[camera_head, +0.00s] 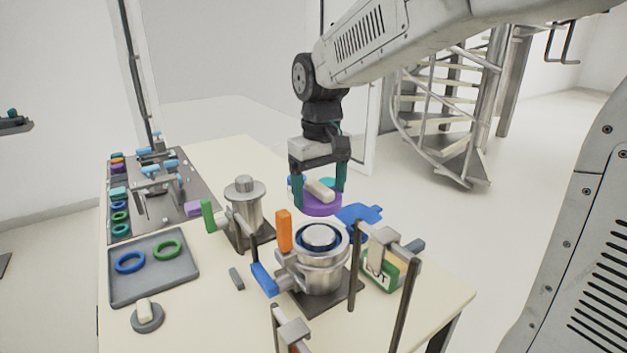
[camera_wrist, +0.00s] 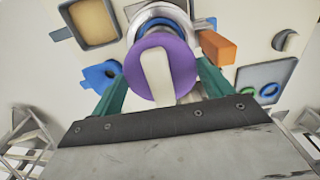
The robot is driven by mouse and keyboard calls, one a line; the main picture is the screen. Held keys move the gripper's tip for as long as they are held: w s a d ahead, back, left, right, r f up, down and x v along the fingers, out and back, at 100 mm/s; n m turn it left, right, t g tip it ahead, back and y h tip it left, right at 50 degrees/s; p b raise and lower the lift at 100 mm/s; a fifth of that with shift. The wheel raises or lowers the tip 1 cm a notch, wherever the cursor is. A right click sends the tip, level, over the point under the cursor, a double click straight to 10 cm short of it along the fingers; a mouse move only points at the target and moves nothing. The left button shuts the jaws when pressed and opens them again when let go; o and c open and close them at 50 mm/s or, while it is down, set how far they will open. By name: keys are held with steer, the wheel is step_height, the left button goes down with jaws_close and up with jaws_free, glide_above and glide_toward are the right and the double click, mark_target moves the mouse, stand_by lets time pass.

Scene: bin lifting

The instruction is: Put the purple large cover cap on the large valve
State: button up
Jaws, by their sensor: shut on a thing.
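The purple large cover cap (camera_head: 321,209) is a round disc with a cream bar handle on top. My gripper (camera_head: 318,186) points down with teal fingers on both sides of that handle and is shut on it. The cap hangs in the air, behind and above the large valve (camera_head: 322,274) in the head view. The large valve is a metal cylinder with a dark blue ring at its open-looking top and orange and blue handles. In the wrist view the purple cap (camera_wrist: 183,62) hides much of the large valve (camera_wrist: 158,12) beyond it.
A smaller valve (camera_head: 242,212) with a grey cap stands left of the large valve. A grey tray (camera_head: 150,287) holds a blue and a green ring. A grey cap (camera_head: 147,322) lies nearby. A blue flat piece (camera_head: 358,214) and metal posts (camera_head: 355,280) are on the right.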

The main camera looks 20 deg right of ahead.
glide_above(319, 234)
steer(key=shift+w+f, duration=0.1)
steer(key=shift+f, duration=2.9)
steer(key=shift+d+f, duration=0.1)
steer(key=shift+f, duration=0.95)
stand_by(1.5)
steer(key=o, duration=0.9)
steer(key=shift+c, duration=0.2)
steer(key=shift+s, duration=0.2)
steer(key=shift+r, duration=3.2)
